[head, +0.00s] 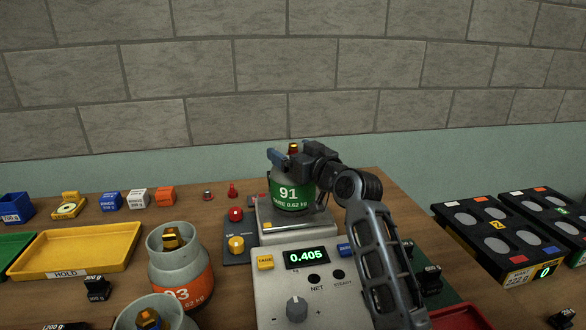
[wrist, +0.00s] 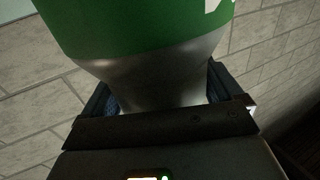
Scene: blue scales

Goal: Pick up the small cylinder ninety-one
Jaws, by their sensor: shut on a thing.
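The small cylinder ninety-one (head: 291,193) has a green band with "91" and "TARE 0.62 kg" and a brass valve on top. It is upright on or just above the plate of the scale (head: 290,228); I cannot tell if it touches. My gripper (head: 283,160) is shut on its upper part, reaching in from the right. In the wrist view the cylinder (wrist: 150,80) shows its green band and grey metal end between the jaws (wrist: 160,95). The scale's display (head: 306,256) reads 0.405.
An orange-banded cylinder (head: 180,275) stands at front left, with another cylinder (head: 152,318) partly cut off below. A yellow HOLD tray (head: 75,273) lies at left. Small coloured weights (head: 137,199) line the back left. Black racks with round places (head: 470,219) stand at right.

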